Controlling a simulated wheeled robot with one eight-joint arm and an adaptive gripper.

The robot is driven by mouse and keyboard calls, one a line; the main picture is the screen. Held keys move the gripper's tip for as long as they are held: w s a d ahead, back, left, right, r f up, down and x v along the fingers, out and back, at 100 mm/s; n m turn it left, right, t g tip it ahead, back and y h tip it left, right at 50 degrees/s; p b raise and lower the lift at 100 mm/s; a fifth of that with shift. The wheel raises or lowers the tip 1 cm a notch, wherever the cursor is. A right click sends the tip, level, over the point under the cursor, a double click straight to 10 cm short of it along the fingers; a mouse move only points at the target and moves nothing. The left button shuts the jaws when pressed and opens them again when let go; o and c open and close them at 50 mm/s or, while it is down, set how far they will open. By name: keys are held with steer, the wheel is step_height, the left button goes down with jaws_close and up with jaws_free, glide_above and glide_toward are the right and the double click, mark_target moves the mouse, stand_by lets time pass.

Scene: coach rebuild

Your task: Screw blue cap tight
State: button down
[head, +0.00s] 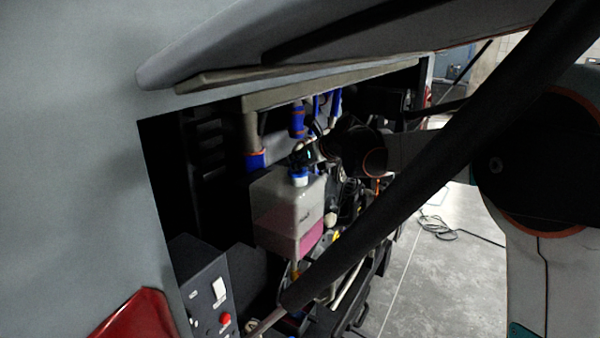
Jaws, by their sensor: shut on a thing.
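The blue cap (298,174) sits on top of a translucent white tank (285,205) that holds pink liquid in its lower part. The tank stands inside the open engine bay of the coach. My gripper (303,157) is at the end of my arm, which reaches in from the right. Its fingers are just above the tank top and shut on the blue cap. The fingers are small and dark here, and they partly hide the cap. I cannot tell how far the cap is turned on its neck.
A raised hatch panel (300,40) hangs above the bay. A dark strut (400,185) crosses diagonally in front. Blue-banded pipes (254,158) run behind the tank. A control box (208,290) with a red button is lower left. Grey floor (440,260) is clear at right except for a cable (440,229).

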steer(key=shift+s+a+f, duration=0.2)
steer(key=shift+a+f, duration=0.05)
steer(key=shift+f, duration=0.25)
steer(key=shift+a+m+t+h, duration=0.1)
steer(key=shift+m+t+h, duration=0.2)
steer(key=shift+m+h, duration=0.4)
steer(key=shift+r+m+t+h, duration=0.1)
steer(key=shift+m+t+h, duration=0.2)
steer(key=shift+m+h, duration=0.35)
steer(key=c, duration=1.5)
jaws_free()
steer(key=shift+o, duration=0.7)
steer(key=shift+w+a, duration=0.2)
steer(key=shift+a, duration=0.05)
steer(key=shift+w+d, duration=0.1)
steer(key=shift+w, duration=0.05)
